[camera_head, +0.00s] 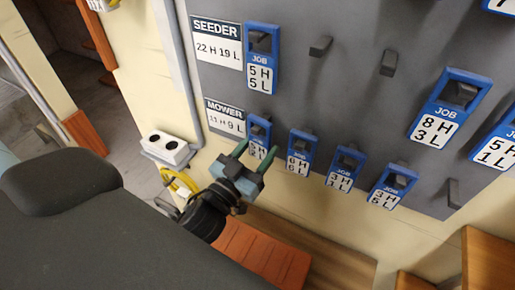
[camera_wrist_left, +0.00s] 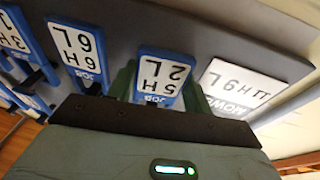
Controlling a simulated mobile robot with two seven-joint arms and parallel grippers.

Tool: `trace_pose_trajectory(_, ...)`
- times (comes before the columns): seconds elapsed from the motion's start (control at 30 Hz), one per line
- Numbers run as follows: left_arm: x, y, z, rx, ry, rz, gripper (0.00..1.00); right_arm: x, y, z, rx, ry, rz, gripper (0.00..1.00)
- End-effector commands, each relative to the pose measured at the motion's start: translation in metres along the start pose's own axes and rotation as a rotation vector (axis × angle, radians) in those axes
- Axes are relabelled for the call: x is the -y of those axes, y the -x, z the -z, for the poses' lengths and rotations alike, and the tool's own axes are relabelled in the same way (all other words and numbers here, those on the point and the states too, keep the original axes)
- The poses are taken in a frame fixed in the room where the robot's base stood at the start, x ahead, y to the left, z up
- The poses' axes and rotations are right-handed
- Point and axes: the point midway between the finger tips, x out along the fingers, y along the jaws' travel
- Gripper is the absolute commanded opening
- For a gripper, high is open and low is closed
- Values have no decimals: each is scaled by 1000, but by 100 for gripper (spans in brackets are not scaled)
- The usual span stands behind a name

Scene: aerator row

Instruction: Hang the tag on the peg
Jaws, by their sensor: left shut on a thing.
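My left gripper (camera_head: 256,152) is shut on a blue JOB tag (camera_head: 259,128), its green fingers on either side of the tag. The tag is against the grey board, right of the MOWER label (camera_head: 225,117), at the left end of the lower row. In the left wrist view the held tag (camera_wrist_left: 163,78) appears upside down, its white panel reading 5 H 2 L. Whether a peg passes through its opening I cannot tell. Empty dark pegs stand at the upper middle (camera_head: 320,46), right of it (camera_head: 388,63), and lower right (camera_head: 453,193). My right gripper is not in view.
Several blue tags hang near the held one, the closest (camera_head: 301,152) just to its right. Another tag (camera_head: 262,60) hangs beside the SEEDER label (camera_head: 216,42); a larger-looking one (camera_head: 447,106) hangs at right. A white socket box (camera_head: 166,148) is at left.

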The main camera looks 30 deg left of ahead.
Motion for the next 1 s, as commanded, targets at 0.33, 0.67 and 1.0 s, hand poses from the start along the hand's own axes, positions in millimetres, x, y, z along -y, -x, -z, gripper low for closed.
trace_pose_trajectory(0.33,0,0,0,0,0,0,32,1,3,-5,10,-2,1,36)
trace_pose_trajectory(0.67,0,0,0,0,0,0,76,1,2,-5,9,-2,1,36)
trace_pose_trajectory(1.0,0,0,0,0,0,0,73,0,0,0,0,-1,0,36)
